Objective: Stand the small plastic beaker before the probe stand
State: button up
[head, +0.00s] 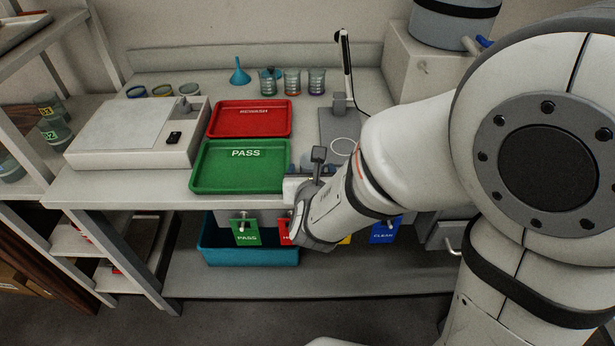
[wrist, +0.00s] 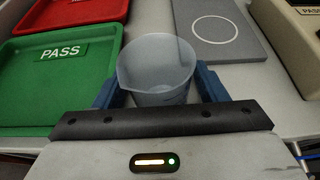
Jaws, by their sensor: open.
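The small plastic beaker (wrist: 155,72), translucent and upright with a pouring lip, stands on the bench between the blue fingers of my gripper (wrist: 158,84) in the wrist view. The fingers are open, one on each side of it; contact cannot be told. In the head view the arm hides most of the beaker. The probe stand (head: 346,70) has an upright rod and a flat grey base plate, marked with a white ring (head: 343,146). The plate also shows in the wrist view (wrist: 218,45), ahead and right of the beaker, with its ring empty.
The green PASS tray (head: 240,172) and the red tray (head: 250,120) lie left of the beaker. Several glass beakers (head: 292,82) and a blue funnel (head: 239,73) stand at the back. A beige box (wrist: 305,25) is right of the plate.

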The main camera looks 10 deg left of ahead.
jog(key=shift+s+b, duration=0.15)
jog(key=shift+b, duration=0.15)
jog(key=b+v, duration=0.3)
jog(key=shift+a+r, duration=0.1)
jog(key=shift+a, duration=0.05)
jog(key=b+v, duration=0.4)
jog(key=v, duration=0.4)
jog(key=shift+s+r+b, duration=0.3)
jog(key=shift+b, duration=0.05)
